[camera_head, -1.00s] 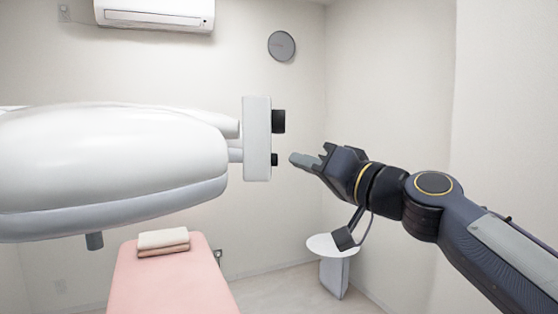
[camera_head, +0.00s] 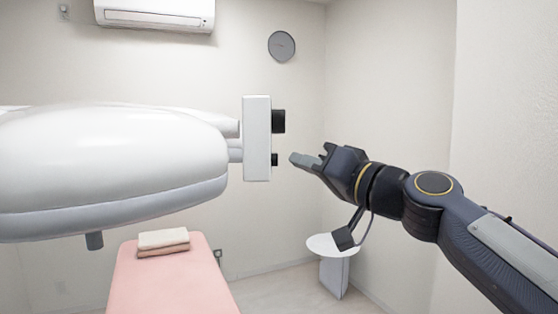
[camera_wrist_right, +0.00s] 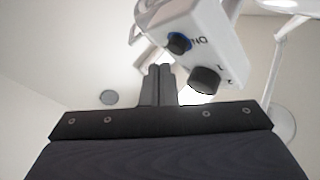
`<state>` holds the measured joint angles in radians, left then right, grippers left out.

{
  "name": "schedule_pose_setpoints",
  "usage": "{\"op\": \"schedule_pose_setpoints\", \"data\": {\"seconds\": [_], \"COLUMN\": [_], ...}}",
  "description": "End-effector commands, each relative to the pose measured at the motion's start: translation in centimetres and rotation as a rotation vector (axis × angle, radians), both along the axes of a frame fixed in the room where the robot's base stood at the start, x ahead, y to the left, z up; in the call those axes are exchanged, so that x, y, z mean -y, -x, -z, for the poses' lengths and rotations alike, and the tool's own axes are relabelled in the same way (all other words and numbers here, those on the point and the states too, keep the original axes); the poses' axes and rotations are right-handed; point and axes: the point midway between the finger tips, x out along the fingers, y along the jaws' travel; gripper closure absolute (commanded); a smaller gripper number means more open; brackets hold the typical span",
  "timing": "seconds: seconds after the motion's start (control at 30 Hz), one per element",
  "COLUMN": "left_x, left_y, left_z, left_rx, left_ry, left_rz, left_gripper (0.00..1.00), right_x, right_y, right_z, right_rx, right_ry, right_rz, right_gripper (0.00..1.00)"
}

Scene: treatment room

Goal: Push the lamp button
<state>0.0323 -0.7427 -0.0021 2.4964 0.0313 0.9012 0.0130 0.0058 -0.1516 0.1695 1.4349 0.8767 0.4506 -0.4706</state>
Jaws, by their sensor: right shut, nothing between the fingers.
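The large white lamp head (camera_head: 110,160) fills the left of the head view. On its right end is a white control box (camera_head: 257,138) with a large black knob (camera_head: 279,121) and a smaller dark button (camera_head: 274,160) below it. In the right wrist view the button (camera_wrist_right: 179,43) has a blue ring and an "ON" mark, and the knob (camera_wrist_right: 205,80) is beside it. My right gripper (camera_head: 294,159) is shut and empty. Its fingertips point at the button, level with it in the head view, with a small gap between. My left gripper is not in view.
A pink treatment bed (camera_head: 170,280) with folded towels (camera_head: 163,240) stands below the lamp. A small round white table (camera_head: 325,246) is under my right arm. A wall clock (camera_head: 281,46) and air conditioner (camera_head: 155,14) are behind.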

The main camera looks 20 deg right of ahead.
Motion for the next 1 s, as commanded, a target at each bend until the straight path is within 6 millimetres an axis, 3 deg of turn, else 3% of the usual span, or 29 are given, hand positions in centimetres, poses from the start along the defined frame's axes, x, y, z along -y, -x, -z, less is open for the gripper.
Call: {"op": "schedule_pose_setpoints", "data": {"seconds": [1.0], "left_x": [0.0], "left_y": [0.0], "left_z": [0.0], "left_rx": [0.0], "left_ry": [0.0], "left_rz": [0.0], "left_gripper": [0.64], "right_x": [-0.97], "right_y": [-0.29], "right_z": [-0.02], "right_rx": [0.0], "right_ry": [0.0], "right_rz": [0.0], "right_gripper": [1.0]}}
